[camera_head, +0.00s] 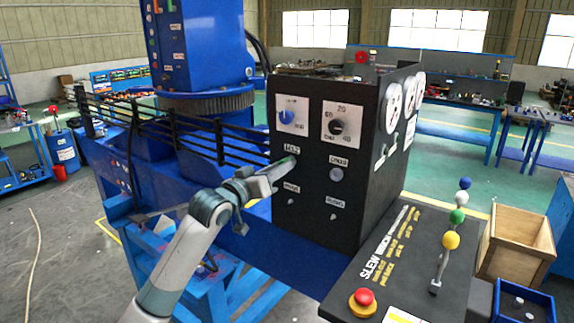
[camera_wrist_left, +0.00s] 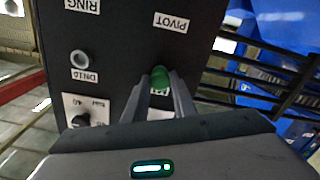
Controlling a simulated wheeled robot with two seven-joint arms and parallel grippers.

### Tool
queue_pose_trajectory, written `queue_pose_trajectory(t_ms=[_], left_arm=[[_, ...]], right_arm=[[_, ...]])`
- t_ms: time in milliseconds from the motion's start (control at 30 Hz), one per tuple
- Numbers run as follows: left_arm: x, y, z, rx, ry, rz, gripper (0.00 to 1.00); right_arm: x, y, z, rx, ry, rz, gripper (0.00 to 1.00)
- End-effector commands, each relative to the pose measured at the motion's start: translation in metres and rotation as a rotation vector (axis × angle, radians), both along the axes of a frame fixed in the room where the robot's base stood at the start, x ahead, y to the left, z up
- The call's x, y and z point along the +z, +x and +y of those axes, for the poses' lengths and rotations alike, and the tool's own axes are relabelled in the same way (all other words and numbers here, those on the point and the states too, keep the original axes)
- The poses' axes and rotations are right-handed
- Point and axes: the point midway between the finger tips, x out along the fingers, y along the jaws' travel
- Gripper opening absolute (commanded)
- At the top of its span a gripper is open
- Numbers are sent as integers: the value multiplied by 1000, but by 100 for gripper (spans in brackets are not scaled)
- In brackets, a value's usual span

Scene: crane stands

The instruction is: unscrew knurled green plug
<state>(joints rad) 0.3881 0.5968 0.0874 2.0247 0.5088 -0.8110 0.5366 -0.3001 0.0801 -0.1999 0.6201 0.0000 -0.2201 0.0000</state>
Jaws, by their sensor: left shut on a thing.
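The knurled green plug (camera_wrist_left: 160,76) sits in the front face of the black control box (camera_head: 312,218), beside a white label reading PIVOT in the left wrist view. My left gripper (camera_head: 292,164) reaches in from the left to the box face below the blue knob. In the left wrist view my left gripper's two fingers (camera_wrist_left: 160,92) are closed around the plug, one on each side. In the head view the gripper hides the plug. How far the plug is turned out cannot be told. My right gripper is not in view.
A silver port (camera_head: 336,174) is right of the plug; blue (camera_head: 287,116) and black (camera_head: 336,127) knobs are above. A lever with coloured balls (camera_head: 451,240), a red button (camera_head: 364,297), a wooden crate (camera_head: 518,243) and a blue bin (camera_head: 524,302) stand at right. Black railings (camera_head: 180,127) run left.

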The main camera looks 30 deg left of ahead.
Motion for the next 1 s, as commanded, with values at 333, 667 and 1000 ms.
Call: queue_pose_trajectory(t_ms=[333, 667, 1000], left_arm=[[-2, 0, -1, -2, -355, 30, 0], [-1, 0, -1, 0, -443, 38, 0], [-1, 0, -1, -1, -669, 54, 0]], right_arm=[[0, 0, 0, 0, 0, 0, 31], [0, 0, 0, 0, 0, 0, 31], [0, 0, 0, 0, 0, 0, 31]])
